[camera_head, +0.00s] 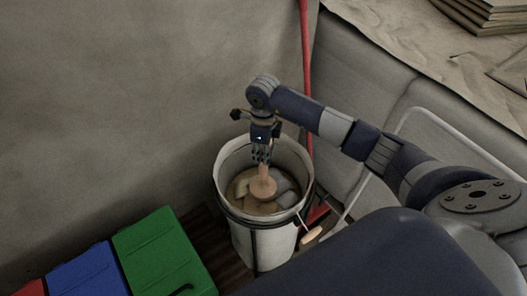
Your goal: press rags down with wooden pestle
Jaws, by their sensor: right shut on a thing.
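A white bucket (262,243) with a dark band stands on the floor in the middle of the view. Crumpled rags (284,193) in grey and tan lie inside it. My right gripper (261,158) points down over the bucket and is shut on the upper handle of the wooden pestle (263,186). The pestle is upright, and its wide round foot is inside the bucket among the rags. I cannot tell how hard it touches them. My left gripper is not in view.
Green (160,250), blue (88,272) and red (30,288) boxes stand at the lower left. A red pole (307,80) rises behind the bucket. A bare wall (130,90) fills the upper left. A cloth-covered surface (420,50) with stacked flat items (488,14) is at the upper right.

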